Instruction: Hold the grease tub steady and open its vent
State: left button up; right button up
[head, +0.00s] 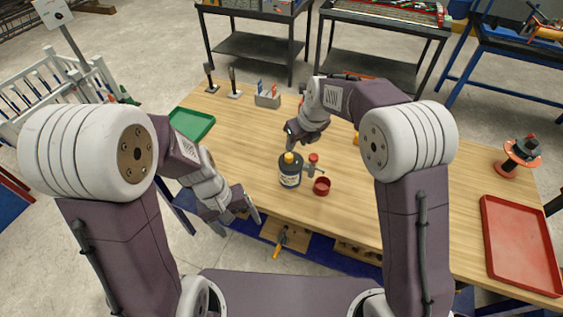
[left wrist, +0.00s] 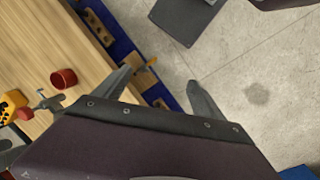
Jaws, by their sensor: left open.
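A dark tub with a pale label and a yellow cap (head: 290,170), which I take for the grease tub, stands upright on the wooden table. A small fitting with a red knob (head: 313,158) is at its right side; I cannot tell whether this is the vent. The fitting also shows in the left wrist view (left wrist: 47,101). My left gripper (head: 237,222) is open and empty, left of the tub near the table's front edge. My right gripper (head: 293,136) is just behind the tub, apart from it; its jaws are too unclear to read.
A red cup (head: 322,186) stands right of the tub. A green tray (head: 190,125) lies at the left, a red tray (head: 520,245) at the right. A grey holder (head: 267,100) stands at the back. The table (head: 345,220) is clear in front of the cup.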

pick_arm(q)
jog(key=w+d+f+n+h, duration=0.2)
jog(key=w+d+n+h, duration=0.2)
jog(key=d+n, duration=0.2)
jog(key=n+t+h, duration=0.2)
jog(key=n+t, duration=0.4)
jog(key=n, duration=0.5)
send_near(281, 173)
jog(key=d+f, duration=0.3)
jog(key=n+t, duration=0.1)
jog(key=w+d+f+n+t+h, duration=0.1)
jog(key=n, duration=0.1)
jog(key=shift+f+n+h, duration=0.2)
jog(key=shift+n+h, duration=0.1)
jog(key=shift+w+a+n+t, duration=0.1)
jog(key=shift+w+n+t, duration=0.2)
jog(key=shift+n, duration=0.2)
jog(key=shift+a+t, duration=0.1)
jog(key=shift+t, duration=0.2)
jog(key=x, duration=0.9)
jog(key=shift+r, duration=0.1)
